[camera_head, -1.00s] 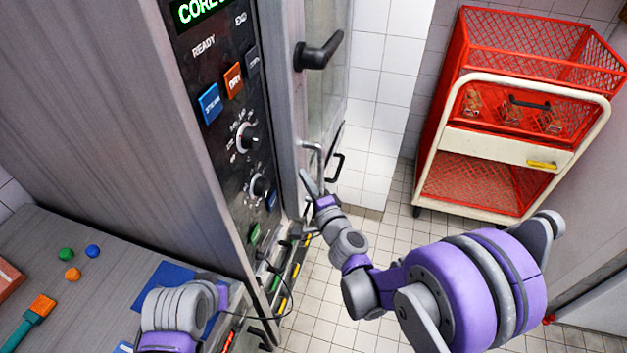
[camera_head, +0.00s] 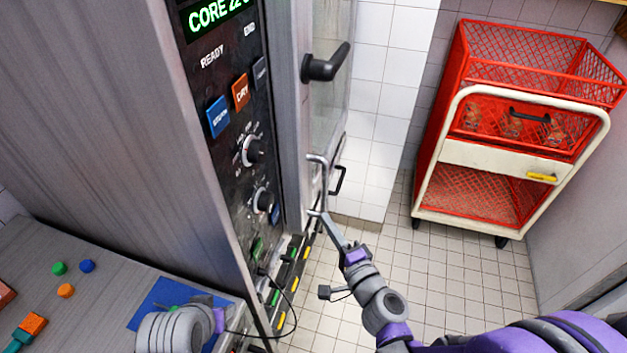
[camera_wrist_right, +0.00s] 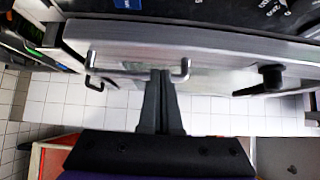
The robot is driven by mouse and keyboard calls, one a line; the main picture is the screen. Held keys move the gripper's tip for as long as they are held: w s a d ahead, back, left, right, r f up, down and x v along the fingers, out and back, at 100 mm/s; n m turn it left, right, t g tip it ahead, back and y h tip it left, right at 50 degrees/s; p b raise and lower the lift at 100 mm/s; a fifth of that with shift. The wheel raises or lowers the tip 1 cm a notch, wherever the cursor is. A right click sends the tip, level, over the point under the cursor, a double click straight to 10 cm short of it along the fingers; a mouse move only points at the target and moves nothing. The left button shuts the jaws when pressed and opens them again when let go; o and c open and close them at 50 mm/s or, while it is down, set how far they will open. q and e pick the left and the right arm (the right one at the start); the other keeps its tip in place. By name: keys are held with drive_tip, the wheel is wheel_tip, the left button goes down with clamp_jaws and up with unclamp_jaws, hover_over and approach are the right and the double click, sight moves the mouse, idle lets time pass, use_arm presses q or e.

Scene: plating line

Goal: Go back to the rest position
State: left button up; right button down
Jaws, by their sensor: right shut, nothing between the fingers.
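My right gripper (camera_head: 318,214) is shut and empty. In the head view its fingertips are at the lower end of the metal bar handle (camera_head: 324,182) on the front of the steel oven (camera_head: 300,120). In the right wrist view the closed fingers (camera_wrist_right: 161,74) overlap the bar handle (camera_wrist_right: 187,68) in the picture; I cannot tell if they touch it. My left wrist shows at the bottom of the head view, over the blue mat (camera_head: 150,300); its fingers cannot be made out.
The oven's control panel (camera_head: 228,60) and black door handle (camera_head: 327,66) are close by. A red and cream trolley (camera_head: 500,155) stands at the back right. Tiled floor (camera_head: 440,270) is clear between oven and trolley.

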drive_tip(key=shift+s, duration=0.15)
drive_tip(key=s+f+n+g, duration=0.3)
drive_tip(key=s+n+g, duration=0.4)
drive_tip(key=n, duration=0.4)
drive_tip(key=s+d+f+n+g+h, duration=0.2)
drive_tip(key=s+d+h, duration=0.4)
drive_tip(key=s+d, duration=0.3)
drive_tip(key=shift+d+f+n+g+h, duration=0.35)
drive_tip(key=shift+d+g, duration=0.45)
drive_tip(key=shift+d, duration=0.4)
